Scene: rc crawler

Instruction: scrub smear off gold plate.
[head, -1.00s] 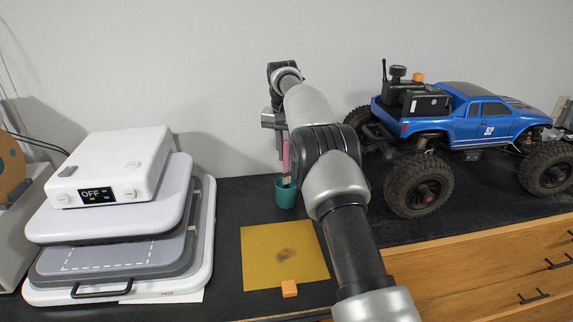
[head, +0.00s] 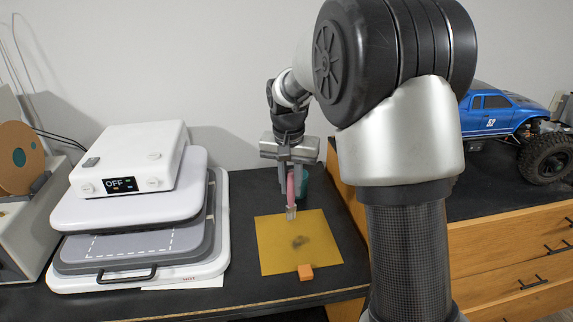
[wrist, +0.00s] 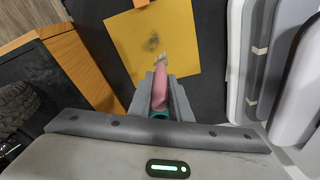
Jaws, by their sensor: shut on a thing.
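The gold plate (head: 285,255) lies flat on the black bench top, with a dark smear (head: 299,242) near its middle. It also shows in the wrist view (wrist: 130,40), with the smear (wrist: 152,44) beyond the tool tip. My gripper (head: 291,183) is shut on a pink-handled brush (wrist: 163,82), which points down with its pale bristles (head: 291,212) at the plate's far edge. In the wrist view the bristle tip overlaps the plate's near edge; I cannot tell if it touches. An orange block (head: 305,272) sits at the plate's front edge.
A white heat press (head: 130,220) reading OFF stands left of the plate. A blue RC crawler (head: 500,115) is at right, above wooden drawers (head: 520,240). My arm blocks part of the view.

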